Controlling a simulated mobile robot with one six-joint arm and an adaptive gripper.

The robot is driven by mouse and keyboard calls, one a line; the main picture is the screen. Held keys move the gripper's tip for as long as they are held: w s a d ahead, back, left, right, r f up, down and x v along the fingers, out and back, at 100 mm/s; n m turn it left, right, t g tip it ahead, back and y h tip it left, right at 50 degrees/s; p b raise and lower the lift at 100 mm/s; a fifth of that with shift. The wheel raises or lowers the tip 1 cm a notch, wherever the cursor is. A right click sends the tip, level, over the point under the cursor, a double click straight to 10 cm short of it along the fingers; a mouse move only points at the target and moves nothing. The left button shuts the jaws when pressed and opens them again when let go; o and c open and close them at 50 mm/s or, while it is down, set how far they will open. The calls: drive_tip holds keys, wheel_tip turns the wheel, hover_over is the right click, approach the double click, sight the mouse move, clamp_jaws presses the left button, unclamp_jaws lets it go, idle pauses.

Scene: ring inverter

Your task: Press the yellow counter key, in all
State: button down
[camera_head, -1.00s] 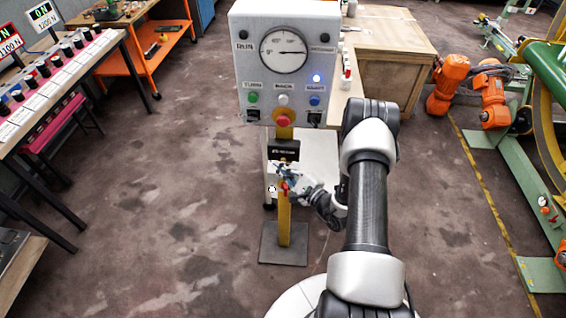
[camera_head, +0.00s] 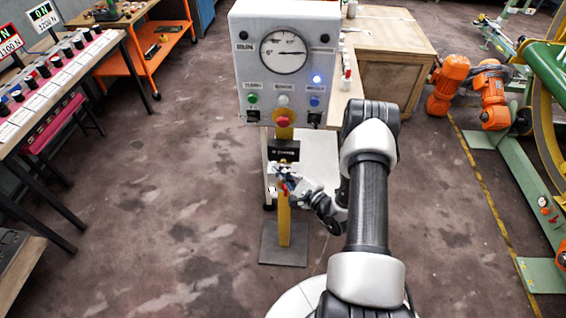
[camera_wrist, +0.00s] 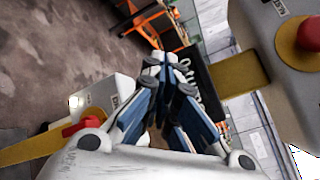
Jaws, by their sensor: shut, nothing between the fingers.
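A dark counter box (camera_head: 284,151) with small white lettering is mounted on the yellow post (camera_head: 284,226), below the grey control panel (camera_head: 285,70). My gripper (camera_head: 281,169) is just under the box in the head view, close in front of the post. In the wrist view my gripper (camera_wrist: 153,65) has its fingers together and empty, with the dark counter box (camera_wrist: 203,88) close beside and behind them. I cannot make out the yellow key in either view; the fingers may hide it. I cannot tell whether the fingertips touch the box.
A red part (camera_wrist: 82,126) is near my gripper. Floor left of the post is clear.

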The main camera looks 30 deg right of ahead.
drive_tip(key=shift+s+a, duration=0.1)
drive_tip(key=shift+s, duration=0.1)
drive_tip(key=s+a, duration=0.2)
drive_tip(key=s, duration=0.2)
drive_tip(key=shift+s+a+p, duration=0.1)
drive_tip(key=shift+a+p, duration=0.2)
drive_tip(key=shift+a, duration=0.1)
idle(0.7)
